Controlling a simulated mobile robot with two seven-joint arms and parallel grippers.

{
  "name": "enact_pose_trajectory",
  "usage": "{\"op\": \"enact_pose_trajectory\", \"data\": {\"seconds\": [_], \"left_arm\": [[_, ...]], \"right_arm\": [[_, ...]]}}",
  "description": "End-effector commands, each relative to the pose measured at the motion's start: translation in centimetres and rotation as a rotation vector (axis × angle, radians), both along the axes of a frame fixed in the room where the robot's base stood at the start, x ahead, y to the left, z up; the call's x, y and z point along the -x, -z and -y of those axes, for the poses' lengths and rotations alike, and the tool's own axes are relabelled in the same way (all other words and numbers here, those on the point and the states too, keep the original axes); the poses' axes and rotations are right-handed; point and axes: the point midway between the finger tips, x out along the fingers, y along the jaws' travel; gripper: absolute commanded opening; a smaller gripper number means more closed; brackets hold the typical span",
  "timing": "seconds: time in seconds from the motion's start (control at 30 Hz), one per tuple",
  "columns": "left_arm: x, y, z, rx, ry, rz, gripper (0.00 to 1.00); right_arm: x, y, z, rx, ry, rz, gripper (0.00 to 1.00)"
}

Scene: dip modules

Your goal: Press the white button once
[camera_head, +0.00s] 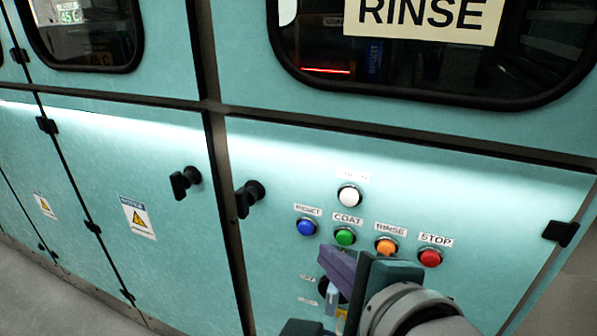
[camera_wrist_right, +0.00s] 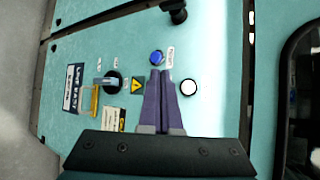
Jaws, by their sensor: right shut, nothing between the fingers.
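The white button (camera_head: 348,196) sits on the teal cabinet panel, above a row of coloured buttons. It also shows in the right wrist view (camera_wrist_right: 188,87), to the right of the fingers. My right gripper (camera_head: 325,258) is shut and empty. In the head view it is below the white button, under the blue and green buttons. In the right wrist view its purple fingers (camera_wrist_right: 160,76) lie together beside the white button, apart from it in the picture. The gap to the panel cannot be judged. My left gripper is not in view.
Blue (camera_head: 305,227), green (camera_head: 345,237), orange (camera_head: 386,247) and red (camera_head: 429,258) buttons line up under the white one. Black door handles (camera_head: 249,197) stick out to the left. A rotary switch (camera_wrist_right: 111,81) and labels show in the wrist view. A dark window (camera_head: 440,60) is above.

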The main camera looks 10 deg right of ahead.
Motion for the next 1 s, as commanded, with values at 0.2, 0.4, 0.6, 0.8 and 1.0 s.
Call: {"op": "enact_pose_trajectory", "data": {"seconds": [0.2, 0.4, 0.6, 0.8, 1.0], "left_arm": [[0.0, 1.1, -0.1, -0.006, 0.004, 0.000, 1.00], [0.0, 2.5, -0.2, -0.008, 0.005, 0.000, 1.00], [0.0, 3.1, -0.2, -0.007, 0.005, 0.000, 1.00], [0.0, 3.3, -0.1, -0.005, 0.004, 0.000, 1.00], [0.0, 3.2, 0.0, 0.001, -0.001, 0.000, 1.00]], "right_arm": [[-1.6, 0.3, 1.1, 0.005, -0.001, 0.003, 0.00], [-4.1, 0.4, 2.8, 0.006, -0.002, 0.004, 0.00], [-6.0, 0.1, 4.1, 0.003, -0.001, 0.000, 0.00], [-7.0, 0.1, 4.8, 0.002, 0.000, -0.001, 0.00], [-7.2, 0.0, 4.9, 0.001, 0.000, -0.001, 0.00]]}}
